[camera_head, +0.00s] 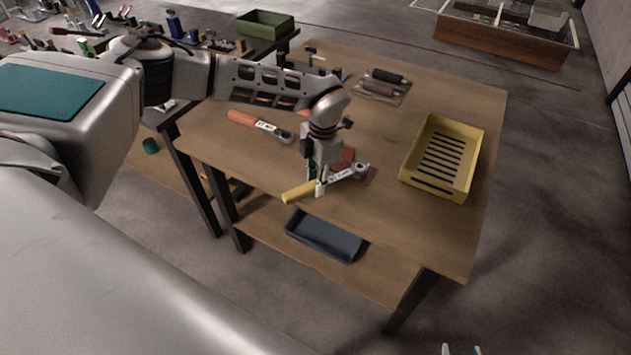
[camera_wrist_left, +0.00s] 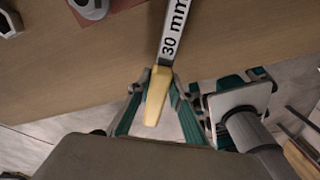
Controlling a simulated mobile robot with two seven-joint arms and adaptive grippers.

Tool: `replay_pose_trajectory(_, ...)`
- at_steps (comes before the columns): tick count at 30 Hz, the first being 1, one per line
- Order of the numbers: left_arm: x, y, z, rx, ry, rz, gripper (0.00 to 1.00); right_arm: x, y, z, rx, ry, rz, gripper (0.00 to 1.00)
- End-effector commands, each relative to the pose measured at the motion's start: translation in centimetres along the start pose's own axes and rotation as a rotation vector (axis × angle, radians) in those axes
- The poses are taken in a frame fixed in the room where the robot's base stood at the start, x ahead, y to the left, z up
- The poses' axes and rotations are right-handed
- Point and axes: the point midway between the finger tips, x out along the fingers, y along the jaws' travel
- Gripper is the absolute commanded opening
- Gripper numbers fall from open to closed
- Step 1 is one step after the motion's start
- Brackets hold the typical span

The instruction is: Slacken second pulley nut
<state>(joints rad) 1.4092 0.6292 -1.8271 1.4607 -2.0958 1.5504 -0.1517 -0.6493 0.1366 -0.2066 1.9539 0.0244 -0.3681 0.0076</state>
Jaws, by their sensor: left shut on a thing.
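My left gripper (camera_head: 318,183) is shut on a yellow-handled wrench (camera_head: 300,192) near the front edge of the wooden table. In the left wrist view the yellow handle lies between the fingers of the left gripper (camera_wrist_left: 158,112), and the wrench (camera_wrist_left: 174,28) shaft reads "30 mm". Only two pale fingertips of my right gripper (camera_head: 461,350) show at the bottom edge of the head view, apart and with nothing visible between them. I cannot make out a pulley nut.
An orange-handled wrench (camera_head: 258,124) lies left of the gripper on the wooden table (camera_head: 430,232). A yellow slotted crate (camera_head: 409,172) stands at the right. Two dark rollers (camera_head: 380,85) lie at the back. A dark tray (camera_head: 325,238) sits on the lower shelf.

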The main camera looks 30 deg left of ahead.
Motion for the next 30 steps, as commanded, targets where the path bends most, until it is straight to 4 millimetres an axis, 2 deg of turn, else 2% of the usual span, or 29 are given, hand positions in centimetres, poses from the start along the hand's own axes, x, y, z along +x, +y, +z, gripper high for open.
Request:
replay_pose_trajectory(16, 0.0, -2.2, 0.2, -0.135, 0.001, -0.017, 0.0, -0.1, 0.0, -0.1, 0.0, 0.0, 0.0, 0.4)
replay_pose_trajectory(30, 0.0, -2.6, 0.2, -0.157, 0.002, -0.019, 0.0, -0.1, 0.0, -0.1, 0.0, 0.0, 0.0, 0.4)
